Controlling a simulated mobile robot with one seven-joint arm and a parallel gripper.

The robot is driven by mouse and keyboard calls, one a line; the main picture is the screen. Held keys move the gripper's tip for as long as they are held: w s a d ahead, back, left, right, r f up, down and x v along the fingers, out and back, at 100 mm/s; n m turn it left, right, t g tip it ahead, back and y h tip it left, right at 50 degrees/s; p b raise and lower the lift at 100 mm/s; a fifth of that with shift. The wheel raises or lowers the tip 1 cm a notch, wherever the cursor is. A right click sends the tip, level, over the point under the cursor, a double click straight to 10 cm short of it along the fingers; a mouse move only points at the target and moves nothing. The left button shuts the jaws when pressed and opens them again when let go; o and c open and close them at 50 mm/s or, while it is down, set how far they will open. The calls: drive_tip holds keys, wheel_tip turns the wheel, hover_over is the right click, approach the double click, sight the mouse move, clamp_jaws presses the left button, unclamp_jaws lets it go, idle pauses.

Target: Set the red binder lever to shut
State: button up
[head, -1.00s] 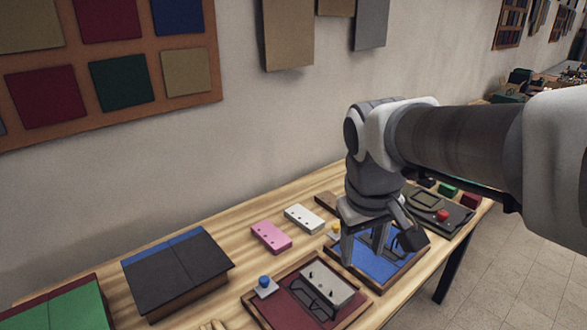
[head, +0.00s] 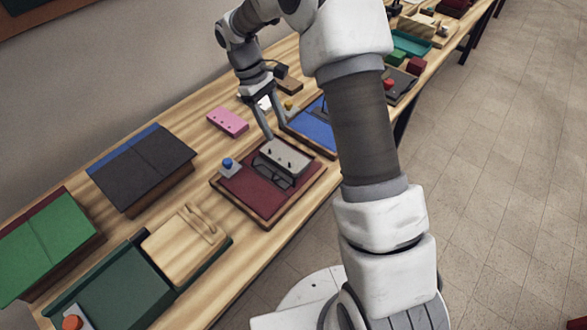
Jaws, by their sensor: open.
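The red binder (head: 250,192) is a dark red panel in a wooden frame, on the table in the middle of the head view. A pale metal plate with holes (head: 287,155) and dark wire rings lie on its far right part. A blue knob on a small grey base (head: 228,163) sits at its far left corner; I cannot tell the lever's setting. My gripper (head: 277,130) is open and points down just beyond the metal plate, between the red binder and the blue one. I cannot tell whether its fingertips touch anything.
A blue binder (head: 314,128) is right behind, partly hidden by my arm. A pink block (head: 228,121) lies to the left. A black folder (head: 145,168), a green folder (head: 45,240) and a green tray (head: 115,295) fill the left. A grey binder has a red knob (head: 388,84).

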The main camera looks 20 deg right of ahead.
sight(295, 176)
drive_tip(key=x, duration=0.9)
drive_tip(key=p+x, duration=0.1)
drive_tip(key=x, duration=0.8)
drive_tip(key=shift+a+f, duration=0.2)
clamp_jaws()
